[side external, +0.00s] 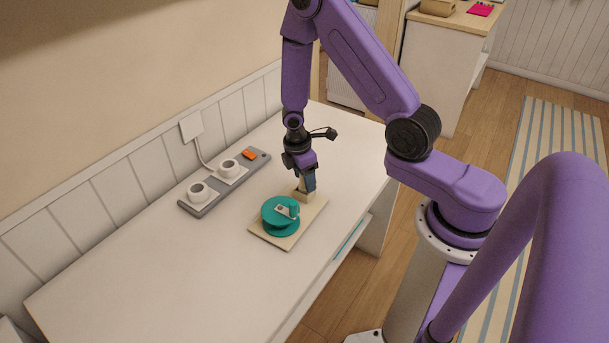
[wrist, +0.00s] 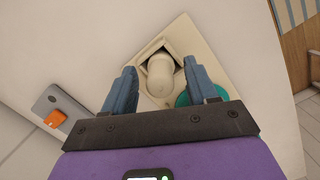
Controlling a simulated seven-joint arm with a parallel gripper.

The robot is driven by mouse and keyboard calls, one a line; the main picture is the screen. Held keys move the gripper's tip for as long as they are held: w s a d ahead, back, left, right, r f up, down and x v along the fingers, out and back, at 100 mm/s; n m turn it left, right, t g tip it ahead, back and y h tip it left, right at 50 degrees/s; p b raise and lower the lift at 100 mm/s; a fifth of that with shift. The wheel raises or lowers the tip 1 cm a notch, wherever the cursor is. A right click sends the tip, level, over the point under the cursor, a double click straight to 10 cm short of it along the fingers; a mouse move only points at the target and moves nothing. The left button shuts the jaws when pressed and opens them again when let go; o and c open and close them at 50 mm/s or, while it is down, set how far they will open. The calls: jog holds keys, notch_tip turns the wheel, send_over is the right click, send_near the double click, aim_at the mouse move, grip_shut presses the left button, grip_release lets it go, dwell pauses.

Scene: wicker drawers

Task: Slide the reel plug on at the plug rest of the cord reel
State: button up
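The cord reel is a teal drum (side external: 276,216) on a cream base board (side external: 288,238); a teal edge of it shows behind the right finger in the wrist view (wrist: 183,99). The plug rest (side external: 303,196) is a small cream block at the board's far end, with a square rim in the wrist view (wrist: 174,44). A cream rounded piece, apparently the reel plug (wrist: 160,78), sits within that rim. My gripper (wrist: 161,82) is over the rest, also in the side view (side external: 306,185). Its blue-grey fingers are spread on either side of the plug, with gaps. Their tips' depth is unclear.
A grey power strip (side external: 207,203) with two white round sockets and an orange switch (side external: 249,154) lies along the wall, left of the reel. A wall outlet (side external: 191,126) is above it. The near-left tabletop (side external: 150,270) is clear. The table's front edge runs right of the reel.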

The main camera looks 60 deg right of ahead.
jog(key=shift+r, duration=0.1)
notch_tip(320, 180, up, 17)
jog(key=w+a, duration=0.1)
jog(key=a, duration=0.1)
jog(key=shift+a, duration=0.15)
dwell(0.6)
jog(key=shift+w, duration=0.1)
jog(key=s+a+r+t, duration=0.1)
jog(key=s+a+r, duration=0.3)
jog(key=s+a, duration=0.45)
jog(key=s+a+r+y, duration=0.1)
jog(key=s+y, duration=0.1)
jog(key=s, duration=1.3)
jog(key=shift+s, duration=0.35)
